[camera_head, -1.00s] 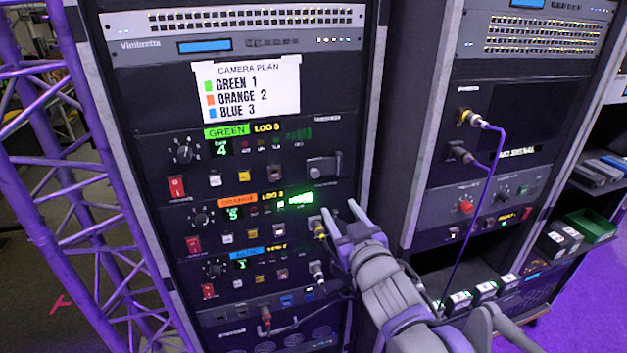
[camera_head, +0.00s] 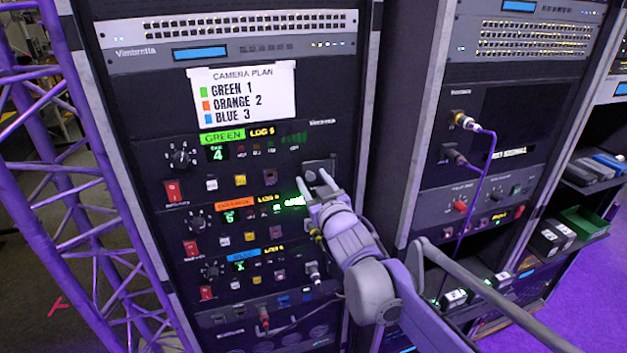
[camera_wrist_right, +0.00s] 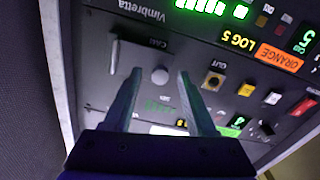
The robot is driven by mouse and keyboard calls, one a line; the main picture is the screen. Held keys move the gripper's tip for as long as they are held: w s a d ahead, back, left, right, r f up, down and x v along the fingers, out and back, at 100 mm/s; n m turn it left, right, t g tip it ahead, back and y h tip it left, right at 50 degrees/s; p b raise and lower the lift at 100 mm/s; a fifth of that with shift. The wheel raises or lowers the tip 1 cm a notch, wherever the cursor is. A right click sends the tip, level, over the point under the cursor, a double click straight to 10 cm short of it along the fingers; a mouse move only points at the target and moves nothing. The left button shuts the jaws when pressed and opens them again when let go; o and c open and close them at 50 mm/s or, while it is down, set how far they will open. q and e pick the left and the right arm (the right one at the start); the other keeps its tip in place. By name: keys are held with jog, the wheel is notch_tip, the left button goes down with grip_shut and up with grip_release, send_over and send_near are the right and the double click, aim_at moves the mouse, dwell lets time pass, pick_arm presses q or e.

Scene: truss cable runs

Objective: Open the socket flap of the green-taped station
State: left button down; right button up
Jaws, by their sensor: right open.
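The green-taped station (camera_head: 223,137) is the top one of three in the left rack, with a green label and a lit "4". Its socket flap (camera_head: 320,168) is a dark cover with a pale round knob, at the station's right end, and looks closed. My right gripper (camera_head: 315,182) is open and empty in front of the flap's lower part. In the right wrist view, which is upside down, the knob (camera_wrist_right: 160,75) shows between the two open fingertips. I cannot tell whether they touch it. The fingers hide part of the flap. My left gripper is not in view.
A paper camera plan (camera_head: 243,93) is above. A purple truss (camera_head: 60,190) stands at left. A second rack (camera_head: 505,130) with a purple cable stands at right.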

jog(key=shift+c, duration=0.2)
grip_shut()
dwell(1.3)
